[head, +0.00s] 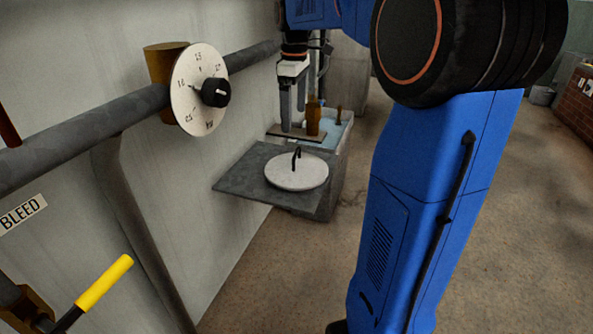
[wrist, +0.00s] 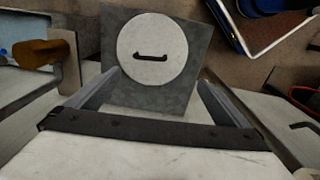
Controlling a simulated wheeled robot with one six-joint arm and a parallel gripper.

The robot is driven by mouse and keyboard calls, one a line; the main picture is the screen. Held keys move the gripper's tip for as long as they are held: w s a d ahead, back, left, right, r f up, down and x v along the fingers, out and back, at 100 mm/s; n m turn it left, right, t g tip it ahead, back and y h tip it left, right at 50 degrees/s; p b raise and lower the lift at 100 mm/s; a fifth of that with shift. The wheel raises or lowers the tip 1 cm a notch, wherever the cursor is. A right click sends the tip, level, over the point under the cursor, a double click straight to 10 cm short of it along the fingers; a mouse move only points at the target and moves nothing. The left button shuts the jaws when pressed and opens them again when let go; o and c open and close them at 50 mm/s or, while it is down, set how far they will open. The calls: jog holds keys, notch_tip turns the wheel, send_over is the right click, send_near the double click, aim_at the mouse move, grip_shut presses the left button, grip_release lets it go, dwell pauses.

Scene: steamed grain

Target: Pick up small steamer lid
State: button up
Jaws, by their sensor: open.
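The small steamer lid (head: 283,176) is a round, pale disc with a dark arched handle (head: 296,158). It lies flat on a grey square shelf (head: 235,179) by the wall. In the wrist view the lid (wrist: 137,67) is at the upper middle, its handle (wrist: 151,57) lying crosswise. My gripper (head: 293,124) points down above and behind the shelf in the head view, apart from the lid. In the wrist view my gripper (wrist: 150,90) has its fingers spread wide and empty, with the lid beyond them.
A blue-topped counter (head: 341,131) with an amber bottle (head: 313,117) stands behind the shelf. A grey pipe (head: 140,102) with a numbered dial (head: 187,112) runs along the left wall. A yellow-handled lever (head: 104,283) is at lower left. Floor right of the shelf is open.

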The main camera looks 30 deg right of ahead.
aim_at(297, 151)
jog(key=shift+n, duration=0.4)
jog(key=f, duration=0.5)
jog(key=w+d+f, duration=0.1)
jog(key=f, duration=0.5)
jog(key=w+d+f, duration=0.1)
jog(key=f, duration=0.5)
jog(key=shift+w+d+f, duration=0.1)
jog(key=shift+w+f, duration=0.05)
jog(key=shift+f, duration=0.05)
jog(key=c, duration=1.7)
